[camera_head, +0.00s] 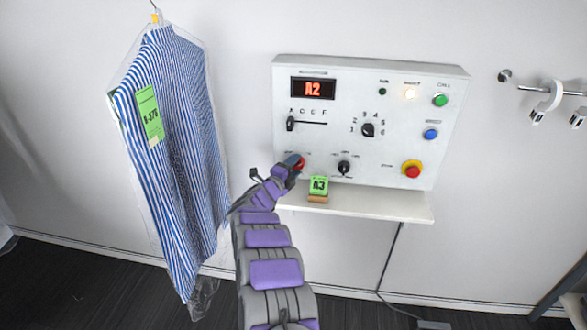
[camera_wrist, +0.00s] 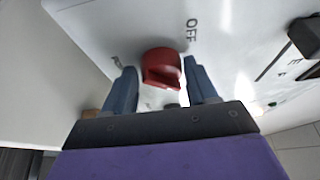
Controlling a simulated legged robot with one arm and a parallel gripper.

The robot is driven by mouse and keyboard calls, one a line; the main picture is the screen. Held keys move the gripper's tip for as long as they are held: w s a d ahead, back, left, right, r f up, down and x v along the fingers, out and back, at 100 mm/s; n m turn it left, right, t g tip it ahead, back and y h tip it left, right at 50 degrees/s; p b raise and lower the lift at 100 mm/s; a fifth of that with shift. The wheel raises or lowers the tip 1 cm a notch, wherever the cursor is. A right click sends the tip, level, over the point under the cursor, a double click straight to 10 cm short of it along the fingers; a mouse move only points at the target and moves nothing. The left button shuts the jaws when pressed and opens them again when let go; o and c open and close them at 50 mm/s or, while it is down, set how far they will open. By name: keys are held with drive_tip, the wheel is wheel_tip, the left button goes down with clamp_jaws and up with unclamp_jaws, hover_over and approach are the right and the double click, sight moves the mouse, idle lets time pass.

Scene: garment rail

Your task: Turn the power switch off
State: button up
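The power switch is a red rotary knob (camera_head: 300,164) at the lower left of the white control panel (camera_head: 330,140). It shows large in the wrist view (camera_wrist: 161,65), with a raised grip bar and an OFF label to its right. A second label to its left is too small to read. My gripper (camera_head: 293,161) is at the knob and partly covers it in the head view. In the wrist view its two blue fingers (camera_wrist: 160,72) stand apart, one on each side of the knob. I cannot tell whether either finger touches it.
The panel has a lit A2 display (camera_head: 313,88), a slider (camera_head: 291,123), black dials (camera_head: 368,130), green and blue buttons and a red emergency button (camera_head: 412,169). An A3 tag (camera_head: 319,185) stands on the shelf (camera_head: 370,204) below. A striped shirt (camera_head: 170,140) hangs left.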

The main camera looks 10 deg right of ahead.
drive_tip(key=c, duration=0.7)
drive_tip(key=n+p, duration=0.1)
drive_tip(key=n+t+p, duration=0.1)
drive_tip(key=n, duration=0.1)
drive_tip(key=shift+d+f+n, duration=0.1)
drive_tip(key=shift+f+n, duration=0.2)
drive_tip(key=n+t+p, duration=0.1)
drive_tip(key=n, duration=0.1)
drive_tip(key=n+p, duration=0.1)
drive_tip(key=n, duration=0.1)
drive_tip(key=shift+d+t+h, duration=0.1)
drive_tip(key=shift+t+h, duration=0.2)
drive_tip(key=shift+t, duration=0.1)
drive_tip(key=shift+s+f+n+t+p, duration=0.15)
drive_tip(key=shift+n+t+p, duration=0.4)
drive_tip(key=shift+n, duration=0.65)
drive_tip(key=n+t+y+p, duration=0.1)
drive_tip(key=n, duration=0.2)
drive_tip(key=n+t+y+p, duration=0.1)
drive_tip(key=n+p, duration=0.1)
drive_tip(key=n, duration=0.1)
drive_tip(key=shift+d, duration=0.2)
drive_tip(key=shift+n+t+y+p, duration=0.5)
drive_tip(key=shift+n+y+p, duration=0.35)
drive_tip(key=shift+n, duration=0.75)
drive_tip(key=shift+n+t+y+p, duration=0.45)
drive_tip(key=shift+n+y+p, duration=0.35)
drive_tip(key=shift+n, duration=0.8)
drive_tip(key=shift+y, duration=0.25)
